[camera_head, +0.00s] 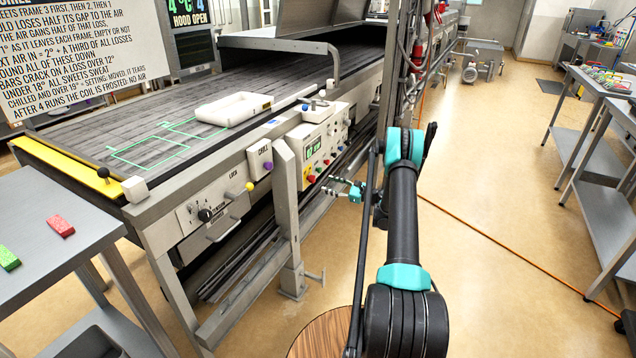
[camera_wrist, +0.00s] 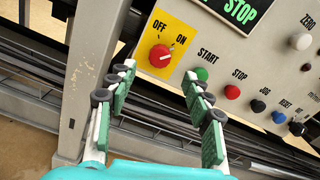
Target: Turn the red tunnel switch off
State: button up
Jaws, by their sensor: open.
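The red tunnel switch (camera_wrist: 160,56) is a round knob on a yellow plate labelled OFF at left and ON at right. A pale mark on the knob appears to point right, towards the ON side. In the wrist view my open gripper (camera_wrist: 158,84) has its green-padded fingers either side of the space just below the knob, apart from it and holding nothing. In the head view my gripper (camera_head: 343,188) is in front of the white control panel (camera_head: 326,135), to its lower right. The switch is too small to make out clearly in the head view.
Right of the switch are a green START button (camera_wrist: 202,74), a red STOP button (camera_wrist: 232,92) and several more buttons. A grey post (camera_wrist: 88,80) stands left of the panel. A white tray (camera_head: 232,109) lies on the belt. An orange cable (camera_head: 500,245) crosses the floor.

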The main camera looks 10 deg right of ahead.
aim_at(315, 180)
jog(key=x, duration=0.6)
jog(key=shift+w+a, duration=0.15)
jog(key=shift+a, duration=0.05)
jog(key=c, duration=1.2)
jog(key=shift+o, duration=0.2)
